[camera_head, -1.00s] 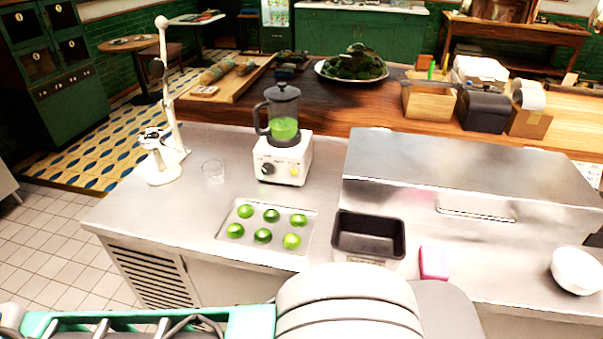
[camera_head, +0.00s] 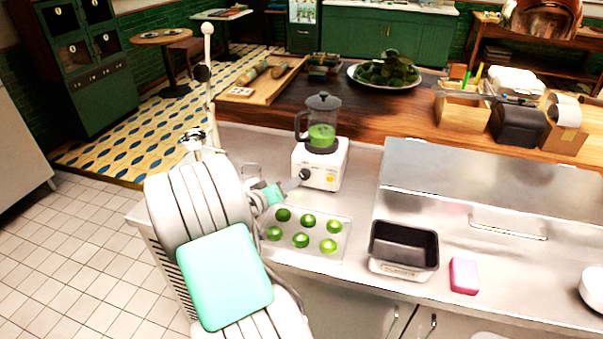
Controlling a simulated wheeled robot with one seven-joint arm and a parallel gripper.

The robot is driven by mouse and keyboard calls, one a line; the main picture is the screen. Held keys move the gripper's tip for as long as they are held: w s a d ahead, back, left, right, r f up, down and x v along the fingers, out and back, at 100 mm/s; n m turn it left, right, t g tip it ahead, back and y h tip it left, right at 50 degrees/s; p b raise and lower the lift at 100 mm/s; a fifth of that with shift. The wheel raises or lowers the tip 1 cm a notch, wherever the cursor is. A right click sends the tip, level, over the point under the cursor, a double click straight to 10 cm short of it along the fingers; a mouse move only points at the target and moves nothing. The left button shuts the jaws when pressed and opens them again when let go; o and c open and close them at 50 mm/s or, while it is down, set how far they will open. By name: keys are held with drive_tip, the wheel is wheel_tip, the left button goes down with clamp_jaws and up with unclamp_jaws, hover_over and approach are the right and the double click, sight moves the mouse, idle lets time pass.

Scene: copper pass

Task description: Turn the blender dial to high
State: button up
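The blender (camera_head: 322,158) stands on the steel counter, with a white base and a lidded jug holding green liquid. Its dark dial (camera_head: 305,175) is on the left of the base's front face, beside a small yellow button (camera_head: 330,178). The dial's setting is too small to read. My gripper (camera_head: 296,183) reaches in from the lower left, its tip right at the dial. I cannot tell whether it touches the dial or whether its fingers are apart.
A tray of limes (camera_head: 343,244) lies in front of the blender, below my gripper. A black pan (camera_head: 404,240) and a pink block (camera_head: 463,276) are to the right.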

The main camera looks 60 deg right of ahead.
sight(303, 177)
drive_tip(key=x, duration=0.2)
drive_tip(key=p+x, duration=0.1)
drive_tip(key=x, duration=0.5)
drive_tip(key=shift+s+d+r, duration=0.1)
drive_tip(key=shift+s+r, duration=0.1)
drive_tip(key=shift+r, duration=0.05)
drive_tip(key=shift+c, duration=0.5)
clamp_jaws()
